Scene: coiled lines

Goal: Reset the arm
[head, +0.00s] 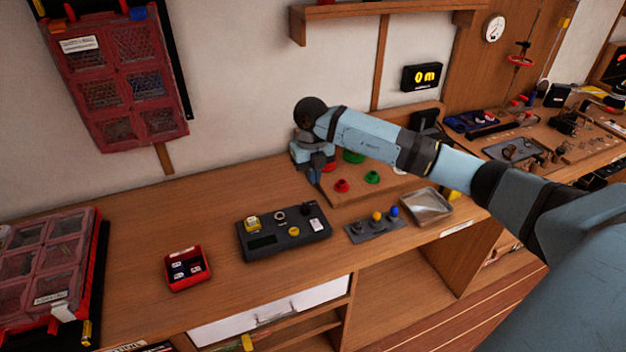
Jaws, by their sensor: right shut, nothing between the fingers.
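My right arm (376,139) reaches in from the right, across the workbench (140,238). My right gripper (318,176) hangs down at its end, above the back part of the bench, with its fingers together and nothing visible in them. It is beside a wooden board (401,191) that carries red and green pieces. The arm hides part of this board and of the wall behind. My left gripper is not in view.
A dark control box (284,231), a small grey panel with coloured knobs (375,229), a metal tray (427,206) and a red bin (187,269) stand on the bench. A red compartment case (42,262) lies at left. The bench's back left is clear.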

